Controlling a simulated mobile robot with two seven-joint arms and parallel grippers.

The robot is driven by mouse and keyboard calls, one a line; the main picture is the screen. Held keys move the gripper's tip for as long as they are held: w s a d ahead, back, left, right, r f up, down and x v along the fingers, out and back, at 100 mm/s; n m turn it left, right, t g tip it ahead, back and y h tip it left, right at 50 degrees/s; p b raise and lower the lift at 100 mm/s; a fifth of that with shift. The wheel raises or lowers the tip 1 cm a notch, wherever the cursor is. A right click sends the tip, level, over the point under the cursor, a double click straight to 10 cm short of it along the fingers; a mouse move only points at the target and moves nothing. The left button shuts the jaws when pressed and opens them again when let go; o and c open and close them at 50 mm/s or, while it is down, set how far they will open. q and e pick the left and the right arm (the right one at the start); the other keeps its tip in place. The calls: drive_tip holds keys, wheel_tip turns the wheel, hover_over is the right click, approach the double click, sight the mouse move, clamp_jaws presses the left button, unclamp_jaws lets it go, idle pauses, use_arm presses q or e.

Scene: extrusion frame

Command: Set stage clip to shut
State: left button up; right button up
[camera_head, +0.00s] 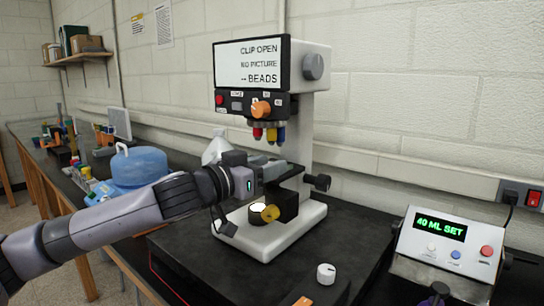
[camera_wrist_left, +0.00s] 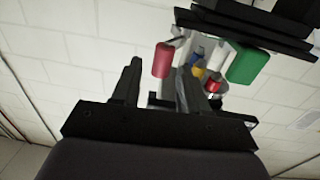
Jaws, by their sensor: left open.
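The microscope (camera_head: 308,130) stands on the dark bench, its screen (camera_head: 252,63) reading "CLIP OPEN", "NO PICTURE" and "BEADS". My left gripper (camera_head: 285,170) is at its stage (camera_head: 289,205), below the coloured objectives (camera_head: 268,132). In the left wrist view the left gripper (camera_wrist_left: 158,82) is open, with its two dark fingers apart. A red rounded piece (camera_wrist_left: 162,60) shows between and beyond the fingertips, and a green one (camera_wrist_left: 245,63) lies to the right. I cannot tell whether either belongs to the stage clip. The clip is not clearly seen in the head view. My right gripper is not in view.
A control box (camera_head: 447,246) reading "40 ML SET" stands on the right. A white knob (camera_head: 326,273) is in front of the microscope. A blue jug (camera_head: 139,167) and clutter are at the left. A focus knob (camera_head: 322,182) sticks out right of the stage.

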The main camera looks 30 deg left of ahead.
use_arm(q)
drive_tip(key=shift+w+d, duration=0.15)
drive_tip(key=shift+w, duration=0.75)
clamp_jaws()
